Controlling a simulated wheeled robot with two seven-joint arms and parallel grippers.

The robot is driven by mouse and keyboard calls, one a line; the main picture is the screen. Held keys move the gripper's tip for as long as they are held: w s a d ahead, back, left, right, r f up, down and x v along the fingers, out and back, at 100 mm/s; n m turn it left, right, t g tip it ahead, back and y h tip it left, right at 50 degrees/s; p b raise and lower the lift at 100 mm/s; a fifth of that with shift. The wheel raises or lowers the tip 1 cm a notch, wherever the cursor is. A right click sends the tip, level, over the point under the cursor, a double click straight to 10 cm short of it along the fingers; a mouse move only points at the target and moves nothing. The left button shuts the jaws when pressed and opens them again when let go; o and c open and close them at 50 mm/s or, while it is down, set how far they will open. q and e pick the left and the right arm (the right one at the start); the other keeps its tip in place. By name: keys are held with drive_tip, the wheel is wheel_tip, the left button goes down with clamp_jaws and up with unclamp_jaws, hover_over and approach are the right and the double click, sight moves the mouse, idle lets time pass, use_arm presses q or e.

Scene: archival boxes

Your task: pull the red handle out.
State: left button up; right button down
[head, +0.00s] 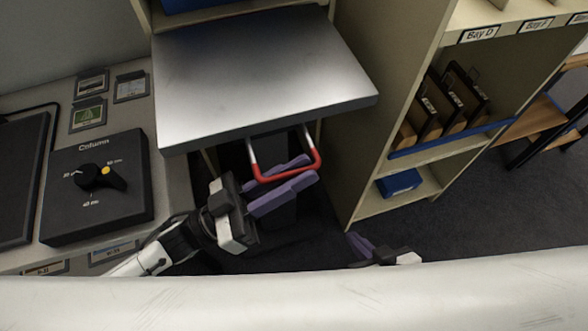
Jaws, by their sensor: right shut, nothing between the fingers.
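The red handle (291,175) is a U-shaped bar with pale metal legs, under the front edge of a grey metal shelf. My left gripper (305,172) comes in from the left. Its two purple fingers are spread apart, close to the bar and overlapping it in the picture. I cannot tell whether they touch it. My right gripper (360,246) is low in the head view, partly hidden by a white part of mine. It is shut and empty, away from the handle.
The metal shelf (250,75) juts out above the handle. A black control box (98,185) labelled Column sits on the left counter. A shelf unit (385,165) with box files and a blue box (399,183) stands to the right. Dark floor (450,220) is clear at lower right.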

use_arm(q)
drive_tip(key=shift+a, duration=0.1)
drive_tip(key=b+v, duration=0.1)
drive_tip(key=v, duration=0.9)
drive_tip(key=shift+s+f, duration=0.1)
drive_tip(key=w+f+n+t+y+p, duration=0.45)
drive_tip(key=w+n+t+y, duration=0.2)
drive_tip(key=y, duration=0.45)
drive_tip(key=s+a+f+n+g+y+p, duration=0.2)
drive_tip(key=s+a+f+g+y, duration=0.3)
drive_tip(key=f, duration=0.6)
drive_tip(key=s+a+n+y, duration=0.1)
drive_tip(key=s+a+y, duration=0.1)
drive_tip(key=s+a, duration=0.1)
drive_tip(key=shift+s+y, duration=0.3)
drive_tip(key=shift+s, duration=0.1)
